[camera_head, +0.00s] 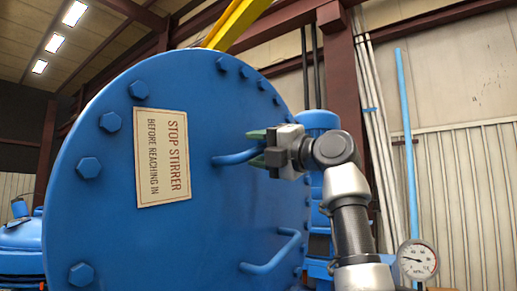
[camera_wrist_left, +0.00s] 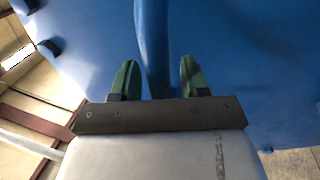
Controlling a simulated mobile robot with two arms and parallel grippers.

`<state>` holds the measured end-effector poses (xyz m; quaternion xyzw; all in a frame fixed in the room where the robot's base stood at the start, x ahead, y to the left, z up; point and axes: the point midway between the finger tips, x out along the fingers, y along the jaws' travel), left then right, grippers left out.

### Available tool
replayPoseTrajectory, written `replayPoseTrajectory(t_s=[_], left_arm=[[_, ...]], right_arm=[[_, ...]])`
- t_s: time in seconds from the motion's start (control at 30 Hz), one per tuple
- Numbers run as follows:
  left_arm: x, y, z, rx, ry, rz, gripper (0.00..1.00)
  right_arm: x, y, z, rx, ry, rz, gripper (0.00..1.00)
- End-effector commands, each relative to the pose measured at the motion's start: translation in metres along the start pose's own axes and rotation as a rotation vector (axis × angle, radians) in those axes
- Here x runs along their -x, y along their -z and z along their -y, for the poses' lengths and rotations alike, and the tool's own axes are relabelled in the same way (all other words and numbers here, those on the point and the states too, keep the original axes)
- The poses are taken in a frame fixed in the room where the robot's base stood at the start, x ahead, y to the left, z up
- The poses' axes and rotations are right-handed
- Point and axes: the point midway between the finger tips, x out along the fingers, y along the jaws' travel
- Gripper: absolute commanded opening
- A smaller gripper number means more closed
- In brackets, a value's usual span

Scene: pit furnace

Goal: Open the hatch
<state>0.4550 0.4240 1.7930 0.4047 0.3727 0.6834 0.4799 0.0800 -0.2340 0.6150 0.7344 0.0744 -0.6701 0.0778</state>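The hatch (camera_head: 110,220) is a large round blue lid with bolts around its rim, and it fills the left and middle of the head view. A blue bar handle (camera_head: 232,158) sticks out of it near the sign, and a second blue handle (camera_head: 270,257) is lower down. My left gripper (camera_head: 257,148) is at the upper handle. In the left wrist view the handle (camera_wrist_left: 152,40) runs between the two green fingers (camera_wrist_left: 158,80), which stand apart with gaps on both sides. My right gripper is in neither view.
A sign (camera_head: 162,158) reading "STOP STIRRER BEFORE REACHING IN" is on the lid. A pressure gauge (camera_head: 417,260) is at the lower right. A blue pipe (camera_head: 405,140) and a dark red steel column (camera_head: 342,80) stand behind. Another blue vessel (camera_head: 22,238) is at far left.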

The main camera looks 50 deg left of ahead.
Motion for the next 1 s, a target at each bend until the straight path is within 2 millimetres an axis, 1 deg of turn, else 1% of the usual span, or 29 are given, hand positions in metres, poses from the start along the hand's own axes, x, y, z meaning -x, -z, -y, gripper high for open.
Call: replayPoseTrajectory(t_s=[0.13,0.23,0.37,0.5,0.6,0.7,0.83,1.0], left_arm=[[0.001,0.000,0.001,-0.001,0.002,0.000,0.45],[0.008,0.000,0.002,-0.001,0.001,0.002,0.45],[0.029,0.001,0.004,0.000,0.001,0.004,0.45],[0.059,0.001,0.003,0.000,0.001,0.004,0.45],[0.078,0.001,0.003,0.000,0.000,0.004,0.45],[0.093,0.001,0.002,-0.001,0.000,0.003,0.45],[0.104,0.001,0.001,0.001,0.001,0.001,0.45],[0.109,0.000,0.000,0.001,0.000,0.000,0.45]], right_arm=[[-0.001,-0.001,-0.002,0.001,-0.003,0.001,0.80],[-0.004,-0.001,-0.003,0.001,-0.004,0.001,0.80],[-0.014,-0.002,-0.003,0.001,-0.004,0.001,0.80],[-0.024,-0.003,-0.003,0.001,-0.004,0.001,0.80],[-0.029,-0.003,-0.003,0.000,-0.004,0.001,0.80],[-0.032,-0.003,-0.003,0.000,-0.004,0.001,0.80],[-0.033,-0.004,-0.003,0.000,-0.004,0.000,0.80],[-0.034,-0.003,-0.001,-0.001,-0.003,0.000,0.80]])
